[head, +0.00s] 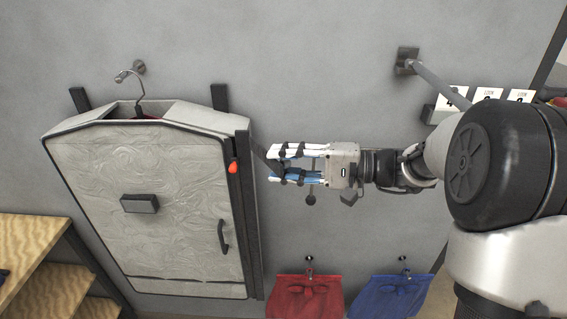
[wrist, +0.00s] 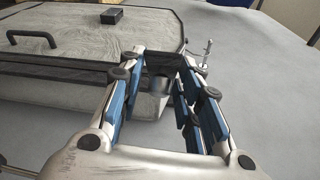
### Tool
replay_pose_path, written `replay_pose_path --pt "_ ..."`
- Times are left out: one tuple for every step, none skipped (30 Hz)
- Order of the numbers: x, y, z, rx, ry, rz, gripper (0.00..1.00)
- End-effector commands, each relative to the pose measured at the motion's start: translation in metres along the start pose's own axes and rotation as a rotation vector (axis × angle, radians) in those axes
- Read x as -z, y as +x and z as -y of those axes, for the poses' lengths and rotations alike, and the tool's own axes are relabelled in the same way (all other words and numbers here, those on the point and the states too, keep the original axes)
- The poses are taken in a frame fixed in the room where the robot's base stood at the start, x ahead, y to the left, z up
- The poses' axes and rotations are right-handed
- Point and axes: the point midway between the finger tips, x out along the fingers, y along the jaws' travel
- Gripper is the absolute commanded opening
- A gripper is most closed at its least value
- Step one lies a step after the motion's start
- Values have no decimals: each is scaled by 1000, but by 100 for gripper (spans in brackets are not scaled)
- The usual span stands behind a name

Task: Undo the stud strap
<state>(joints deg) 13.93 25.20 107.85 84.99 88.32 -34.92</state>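A grey garment case (head: 160,190) hangs on the wall with a dark frame along its right edge. The stud is not clearly seen.
A dark block (head: 140,204) sits on the front. Red (head: 308,297) and blue (head: 391,297) cloth bags hang below right. A wooden shelf (head: 35,245) stands left.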

Motion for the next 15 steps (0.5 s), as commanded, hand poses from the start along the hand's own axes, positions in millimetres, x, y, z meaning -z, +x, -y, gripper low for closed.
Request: replay_pose_path --pt "0 0 1 1 -2 0 36" --pt "0 0 1 1 -2 -1 38" --pt "0 0 1 1 -2 -1 38" --pt "0 0 1 1 -2 -1 38" --pt "0 0 1 1 -2 -1 38" --pt "0 0 1 1 -2 -1 38" --pt "0 0 0 1 -2 -1 38" --pt "0 0 0 1 -2 -1 38" --pt "0 0 0 1 -2 -1 38" --pt "0 0 0 1 -3 -1 38" --pt "0 -1 0 1 -3 -1 38" --pt "0 -2 0 1 -3 -2 38" --pt "0 -5 0 1 -3 -2 38" --pt "1 -7 0 1 -3 -3 38" --pt "1 -12 0 1 -3 -4 38"
